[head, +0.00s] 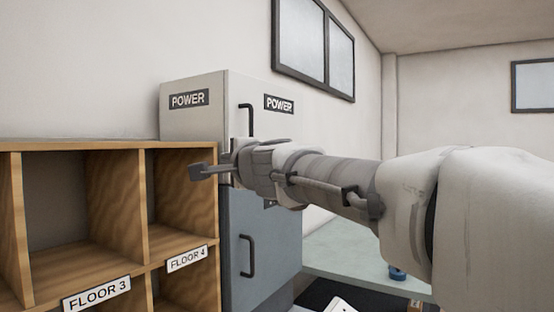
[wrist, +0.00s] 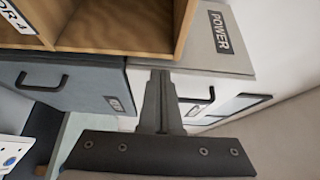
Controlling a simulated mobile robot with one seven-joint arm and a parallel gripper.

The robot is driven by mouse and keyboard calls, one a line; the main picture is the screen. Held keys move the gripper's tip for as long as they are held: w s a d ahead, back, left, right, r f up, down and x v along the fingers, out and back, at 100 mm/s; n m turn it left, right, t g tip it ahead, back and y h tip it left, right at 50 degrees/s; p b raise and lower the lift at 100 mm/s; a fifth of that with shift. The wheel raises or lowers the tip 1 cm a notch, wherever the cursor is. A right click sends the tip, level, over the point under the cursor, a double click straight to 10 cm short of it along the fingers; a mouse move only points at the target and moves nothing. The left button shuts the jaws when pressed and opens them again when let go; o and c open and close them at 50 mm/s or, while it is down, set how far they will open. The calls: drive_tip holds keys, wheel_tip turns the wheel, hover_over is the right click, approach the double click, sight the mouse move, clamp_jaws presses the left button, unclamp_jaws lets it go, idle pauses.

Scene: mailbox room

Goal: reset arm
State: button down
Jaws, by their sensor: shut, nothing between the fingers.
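My arm reaches in from the right of the head view, stretched out level toward the left. My gripper (head: 200,172) is at its end, in front of the upper right pigeonhole of the wooden shelf (head: 144,205) and the power cabinet (head: 193,105). In the wrist view my gripper (wrist: 160,84) has its fingers together with nothing between them. They point toward the power cabinet (wrist: 217,50) and the grey-blue cabinet (wrist: 85,85). I cannot tell the exact gap to them.
The shelf carries the labels FLOOR 3 (head: 97,294) and FLOOR 4 (head: 187,258). A pale green table (head: 345,250) with a blue object (head: 397,273) lies below my arm. Windows (head: 313,45) are on the wall. The space above my arm looks clear.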

drive_tip(key=s+d+f+n+g+h, duration=0.4)
drive_tip(key=s+d+f+n+g, duration=0.15)
drive_tip(key=s+d+f, duration=0.95)
drive_tip(key=s+d+f+n+g+h, duration=0.4)
drive_tip(key=s+d+f+n, duration=0.3)
drive_tip(key=s+d+f, duration=0.8)
drive_tip(key=a+r+p, duration=0.3)
drive_tip(key=r+p, duration=1)
drive_tip(key=p, duration=0.4)
drive_tip(key=shift+w+a+g+h, duration=0.3)
drive_tip(key=shift+w+g+h, duration=0.05)
drive_tip(key=shift+w+h, duration=0.1)
